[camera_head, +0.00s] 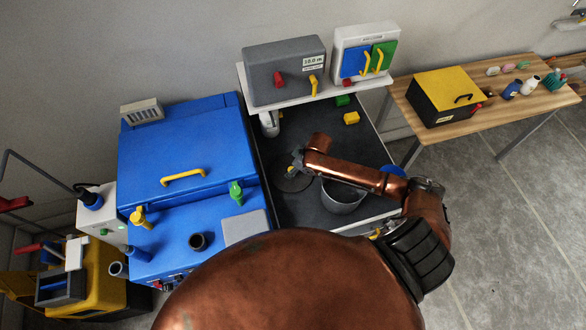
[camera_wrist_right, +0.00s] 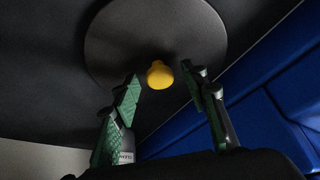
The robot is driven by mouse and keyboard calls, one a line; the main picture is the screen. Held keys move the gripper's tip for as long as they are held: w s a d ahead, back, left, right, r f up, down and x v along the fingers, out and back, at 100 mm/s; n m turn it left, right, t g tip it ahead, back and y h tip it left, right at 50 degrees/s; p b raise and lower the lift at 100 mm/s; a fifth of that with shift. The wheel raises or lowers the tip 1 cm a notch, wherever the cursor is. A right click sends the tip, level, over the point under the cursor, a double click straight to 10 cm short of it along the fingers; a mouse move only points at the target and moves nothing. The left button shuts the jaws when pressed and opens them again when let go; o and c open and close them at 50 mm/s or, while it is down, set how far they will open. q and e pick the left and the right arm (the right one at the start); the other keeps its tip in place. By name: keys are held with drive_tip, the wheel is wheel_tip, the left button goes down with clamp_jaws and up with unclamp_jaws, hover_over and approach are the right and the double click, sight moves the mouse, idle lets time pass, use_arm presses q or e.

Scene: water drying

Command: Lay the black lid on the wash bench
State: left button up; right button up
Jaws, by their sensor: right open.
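The black lid (camera_head: 284,184) is a dark disc with a yellow knob, lying flat on the dark top of the wash bench (camera_head: 300,212), left of a grey pot. My right gripper (camera_head: 294,165) is over the lid and partly covers it in the head view. In the right wrist view, the lid (camera_wrist_right: 120,38) fills the upper middle and its yellow knob (camera_wrist_right: 159,75) sticks out towards me. The open fingers of my right gripper (camera_wrist_right: 167,90) stand on either side of the knob, with a gap on each side. My left gripper is not in view.
The grey pot (camera_head: 343,201) stands under my right forearm. A blue machine (camera_head: 185,150) borders the bench on the left. A shelf (camera_head: 318,92) with two boxes is behind. Yellow blocks (camera_head: 351,118) lie at the back. A wooden table (camera_head: 510,112) is at right.

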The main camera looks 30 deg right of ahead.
drive_tip(key=v, duration=1.2)
drive_tip(key=shift+p, duration=0.45)
drive_tip(key=shift+d+r, duration=0.1)
drive_tip(key=shift+r, duration=0.05)
